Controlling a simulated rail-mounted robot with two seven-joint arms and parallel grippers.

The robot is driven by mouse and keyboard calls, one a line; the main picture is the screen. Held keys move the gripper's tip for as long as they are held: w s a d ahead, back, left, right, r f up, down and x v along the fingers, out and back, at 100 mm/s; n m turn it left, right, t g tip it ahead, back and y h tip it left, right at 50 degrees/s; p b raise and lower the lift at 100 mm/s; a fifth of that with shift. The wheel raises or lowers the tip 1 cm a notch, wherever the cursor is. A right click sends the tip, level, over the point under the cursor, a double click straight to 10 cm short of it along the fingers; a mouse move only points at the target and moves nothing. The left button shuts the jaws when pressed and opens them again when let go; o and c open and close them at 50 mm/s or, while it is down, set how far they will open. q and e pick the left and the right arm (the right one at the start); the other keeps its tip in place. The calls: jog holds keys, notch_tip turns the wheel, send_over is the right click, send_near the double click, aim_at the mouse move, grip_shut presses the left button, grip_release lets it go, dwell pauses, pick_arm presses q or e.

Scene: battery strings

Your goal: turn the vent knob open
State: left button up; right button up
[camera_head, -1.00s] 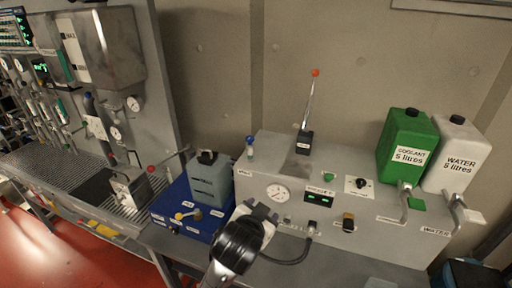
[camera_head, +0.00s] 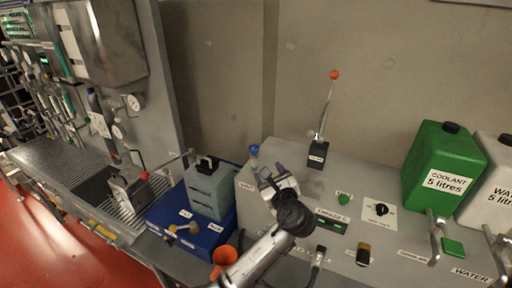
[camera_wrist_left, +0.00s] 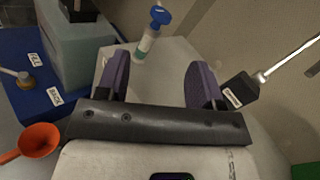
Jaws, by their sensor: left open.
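The blue knob (camera_head: 254,150), which looks like the vent knob, tops a small pale upright stem at the back left corner of the grey panel box (camera_head: 345,180). A small label beside it is hard to read. It also shows in the left wrist view (camera_wrist_left: 160,17), beyond the fingers and roughly between them. My left gripper (camera_head: 274,180) is open and empty, just in front and to the right of the knob, apart from it. Its purple fingers (camera_wrist_left: 158,78) are spread wide. My right gripper is not in view.
A lever with an orange ball (camera_head: 334,75) stands right of the knob. A grey-green canister (camera_head: 208,190) sits on a blue unit (camera_head: 190,235) to the left. An orange funnel (camera_head: 224,258) is in front. The green coolant jug (camera_head: 440,165) stands far right.

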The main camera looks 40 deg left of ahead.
aim_at(256, 150)
pick_arm(q)
jog(key=w+a+m, duration=0.1)
jog(key=w+a, duration=0.1)
jog(key=a, duration=0.1)
jog(key=w+a+m, duration=0.1)
jog(key=w+a, duration=0.1)
jog(key=a, duration=0.1)
jog(key=w+a+m+p, duration=0.1)
jog(key=w+a, duration=0.1)
jog(key=a, duration=0.2)
jog(key=shift+w+r+m, duration=0.15)
jog(key=shift+w+m, duration=0.1)
jog(key=shift+m, duration=0.15)
jog(key=shift+x, duration=0.95)
jog(key=shift+c, duration=0.3)
